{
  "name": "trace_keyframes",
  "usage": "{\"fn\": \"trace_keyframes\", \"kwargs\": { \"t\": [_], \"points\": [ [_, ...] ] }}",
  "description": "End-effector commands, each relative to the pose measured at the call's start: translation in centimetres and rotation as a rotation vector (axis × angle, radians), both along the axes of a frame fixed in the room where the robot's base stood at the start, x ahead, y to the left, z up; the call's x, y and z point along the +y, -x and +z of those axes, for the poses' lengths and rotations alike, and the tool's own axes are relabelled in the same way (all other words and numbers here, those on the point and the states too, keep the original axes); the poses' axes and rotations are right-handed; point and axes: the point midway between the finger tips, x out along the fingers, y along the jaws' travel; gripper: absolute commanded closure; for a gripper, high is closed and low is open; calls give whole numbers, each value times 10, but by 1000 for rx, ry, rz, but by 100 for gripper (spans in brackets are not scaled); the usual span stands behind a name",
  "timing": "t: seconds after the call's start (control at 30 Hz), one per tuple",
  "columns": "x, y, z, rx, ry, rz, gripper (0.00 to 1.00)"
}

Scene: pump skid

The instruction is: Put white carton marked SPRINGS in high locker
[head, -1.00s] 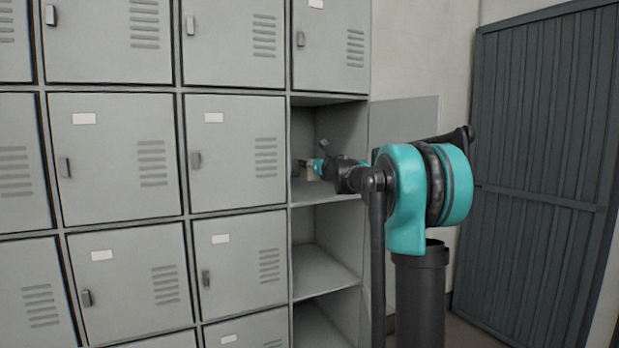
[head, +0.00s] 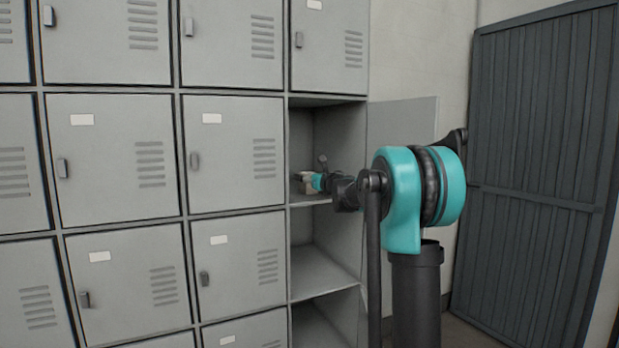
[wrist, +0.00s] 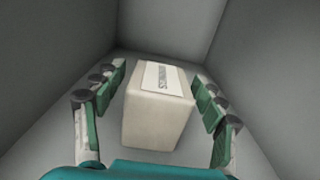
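The white carton (wrist: 157,115) is inside the open upper locker (head: 340,130), seen in the wrist view with a label on its top that appears to read SPRINGS. It appears to rest on the locker floor. My gripper (wrist: 157,95) has its fingers spread on either side of the carton, with a visible gap at each side, so it is open. In the head view my gripper (head: 309,183) reaches into this locker near its floor. The carton (head: 307,189) shows there only as a small pale patch, partly hidden by the gripper.
The locker's door (head: 405,120) stands swung open to the right, behind my arm. Two open compartments (head: 325,268) lie below. Closed locker doors (head: 235,150) fill the left. A dark ribbed panel (head: 540,150) stands at the right.

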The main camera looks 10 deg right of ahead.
Motion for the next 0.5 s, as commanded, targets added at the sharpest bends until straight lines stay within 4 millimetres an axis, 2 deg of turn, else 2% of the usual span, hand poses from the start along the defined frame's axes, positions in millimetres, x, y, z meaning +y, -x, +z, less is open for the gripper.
{"fn": "trace_keyframes", "kwargs": {
  "t": [0.33, 0.5],
  "points": [
    [-1, 2, 3, 0, 0, 0, 28],
    [-8, 22, 3, 0, 0, -1, 28]
  ]
}}
